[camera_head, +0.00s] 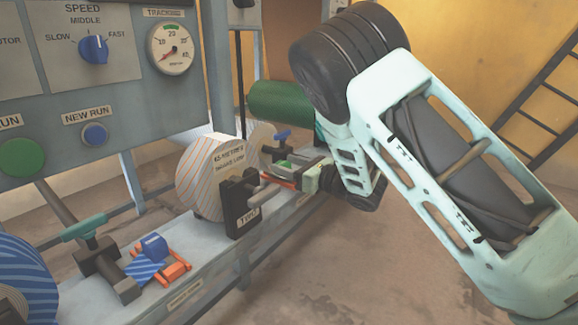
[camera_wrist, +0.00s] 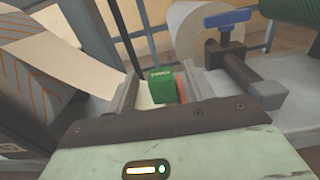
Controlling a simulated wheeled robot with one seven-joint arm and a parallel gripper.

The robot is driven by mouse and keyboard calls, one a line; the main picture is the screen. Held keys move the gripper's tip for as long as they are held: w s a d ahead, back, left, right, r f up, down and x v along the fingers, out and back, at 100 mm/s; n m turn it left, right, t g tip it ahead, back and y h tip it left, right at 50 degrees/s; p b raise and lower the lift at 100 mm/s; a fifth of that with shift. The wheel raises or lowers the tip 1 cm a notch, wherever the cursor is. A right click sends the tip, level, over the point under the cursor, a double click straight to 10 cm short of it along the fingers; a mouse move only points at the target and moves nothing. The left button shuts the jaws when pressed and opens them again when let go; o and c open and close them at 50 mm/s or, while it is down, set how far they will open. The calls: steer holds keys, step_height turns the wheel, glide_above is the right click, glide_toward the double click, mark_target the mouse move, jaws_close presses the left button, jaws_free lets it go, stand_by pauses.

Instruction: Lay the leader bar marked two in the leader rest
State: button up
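A small green block (camera_wrist: 163,88) with a blurred white label sits between my fingers in the wrist view. The label is too small to read surely. In the head view a green piece (camera_head: 284,164) shows over an orange part (camera_head: 283,181) on the bench, just left of my gripper (camera_head: 304,174). In the wrist view my gripper (camera_wrist: 158,92) has its fingers apart on either side of the green block, with narrow gaps showing cream and reddish surfaces. The underside of the block is hidden. I cannot tell which part is the leader rest.
A striped roll (camera_head: 205,175) stands behind a black labelled block (camera_head: 240,205). A blue-handled clamp (camera_wrist: 228,45) stands beside my gripper. A blue striped piece (camera_head: 144,268) lies by an orange holder (camera_head: 175,273) at left. The control panel (camera_head: 110,110) is behind. Floor in front is clear.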

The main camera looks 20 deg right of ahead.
steer(key=p+v, duration=0.4)
steer(key=v, duration=1.3)
steer(key=shift+s, duration=0.15)
steer(key=shift+d, duration=0.1)
